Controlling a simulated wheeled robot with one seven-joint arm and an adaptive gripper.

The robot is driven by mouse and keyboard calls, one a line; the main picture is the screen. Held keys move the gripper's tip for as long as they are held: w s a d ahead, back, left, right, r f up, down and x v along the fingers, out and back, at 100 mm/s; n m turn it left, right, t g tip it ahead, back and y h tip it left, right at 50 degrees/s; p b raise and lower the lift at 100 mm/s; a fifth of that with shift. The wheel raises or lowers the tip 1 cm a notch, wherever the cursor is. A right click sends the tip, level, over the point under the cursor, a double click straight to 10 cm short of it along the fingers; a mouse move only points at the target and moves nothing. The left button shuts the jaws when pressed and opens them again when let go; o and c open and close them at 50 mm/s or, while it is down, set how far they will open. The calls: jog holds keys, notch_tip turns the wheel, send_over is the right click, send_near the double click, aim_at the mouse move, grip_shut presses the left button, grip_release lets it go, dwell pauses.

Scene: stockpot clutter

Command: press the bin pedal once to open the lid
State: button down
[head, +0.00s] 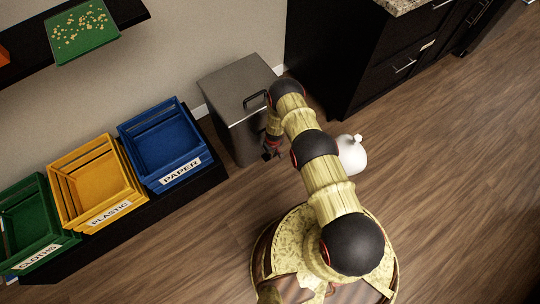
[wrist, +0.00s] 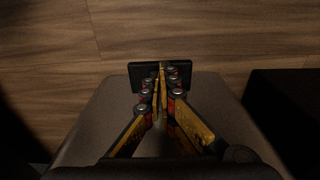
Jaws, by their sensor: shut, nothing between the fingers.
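In the wrist view, the bin's grey body (wrist: 95,125) fills the lower middle. The black pedal (wrist: 143,72) juts out from its front edge over the wood floor. My gripper (wrist: 160,68) is shut and empty, its fingertips lined up over the pedal. I cannot tell whether they touch it. In the head view my gripper (head: 272,151) is low at the bin's front, partly hidden by my arm.
Blue paper (head: 163,133), yellow plastic (head: 92,172) and green cloths (head: 28,215) crates stand left of the bin. A white rounded bag-like object (head: 351,157) lies on the floor right of my arm. Dark cabinets (head: 355,70) stand behind on the right. Floor to the right is clear.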

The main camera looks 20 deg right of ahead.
notch_tip(320, 180, down, 3)
jog(key=shift+s+f, duration=0.1)
jog(key=shift+f, duration=0.1)
jog(key=s+p, duration=0.1)
jog(key=p, duration=0.2)
jog(key=s+d+r+p, duration=0.1)
jog(key=p, duration=0.3)
jog(key=shift+s+r, duration=0.15)
jog(key=shift+s, duration=0.25)
notch_tip(320, 180, up, 12)
jog(key=s, duration=0.1)
jog(key=shift+d, duration=0.15)
dwell(0.8)
dwell(1.0)
